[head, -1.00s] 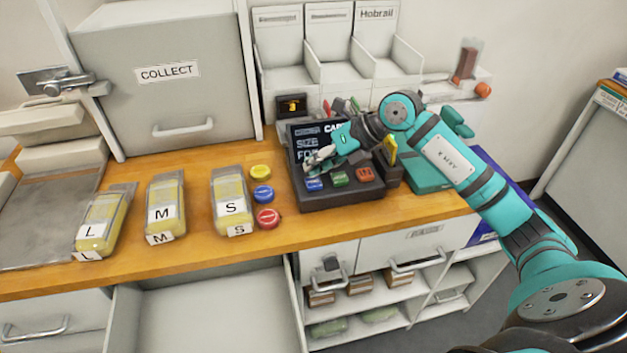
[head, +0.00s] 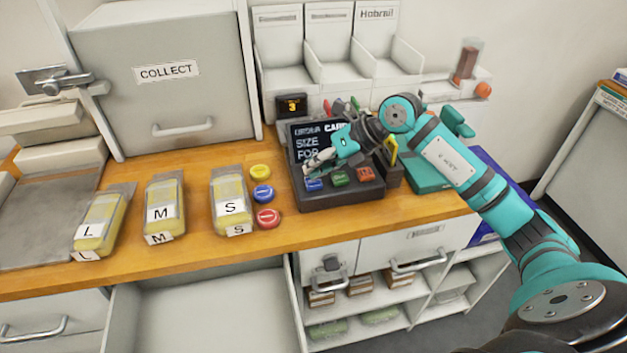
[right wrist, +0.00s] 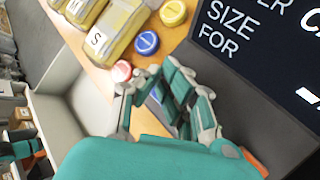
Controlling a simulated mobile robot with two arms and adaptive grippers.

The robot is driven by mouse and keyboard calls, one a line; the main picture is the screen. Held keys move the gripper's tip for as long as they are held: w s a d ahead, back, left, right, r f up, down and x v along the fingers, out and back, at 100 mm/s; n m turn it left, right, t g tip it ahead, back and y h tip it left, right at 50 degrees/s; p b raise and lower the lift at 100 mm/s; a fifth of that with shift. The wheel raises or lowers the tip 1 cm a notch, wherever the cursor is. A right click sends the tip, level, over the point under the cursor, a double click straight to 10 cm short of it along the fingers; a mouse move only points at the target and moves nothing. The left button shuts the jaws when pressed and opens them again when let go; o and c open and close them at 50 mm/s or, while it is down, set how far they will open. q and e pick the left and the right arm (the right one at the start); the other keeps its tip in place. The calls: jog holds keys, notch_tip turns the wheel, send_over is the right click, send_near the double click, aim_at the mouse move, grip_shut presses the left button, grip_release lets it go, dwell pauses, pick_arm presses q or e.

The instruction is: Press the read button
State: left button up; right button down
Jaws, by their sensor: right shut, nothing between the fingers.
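A dark console (head: 340,198) stands on the wooden counter. Its screen (head: 305,142) shows white text, including SIZE and FOR. A blue button (head: 313,185), a green button (head: 340,179) and a red-orange button (head: 365,174) sit in a row on its front. Their labels are too small to read, so I cannot tell which is the read button. My right gripper (head: 308,166) is shut and empty, its fingertips just above and behind the blue button; I cannot tell whether they touch. In the right wrist view the fingers (right wrist: 168,100) partly hide blue beneath them. My left gripper is out of view.
Yellow, blue and red round discs (head: 263,194) lie left of the console, beside bagged yellow packs marked S (head: 231,200), M and L. A COLLECT cabinet (head: 160,95) stands behind. A yellow item (head: 390,150) stands close to my right wrist. An open drawer (head: 200,310) is below.

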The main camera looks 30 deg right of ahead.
jog(key=shift+f+b, duration=0.4)
jog(key=shift+f, duration=0.2)
dwell(0.3)
dwell(0.3)
jog(key=shift+r+p, duration=0.65)
jog(key=shift+r, duration=0.35)
notch_tip(320, 180, up, 5)
jog(key=p, duration=0.3)
jog(key=shift+p, duration=0.3)
dwell(0.5)
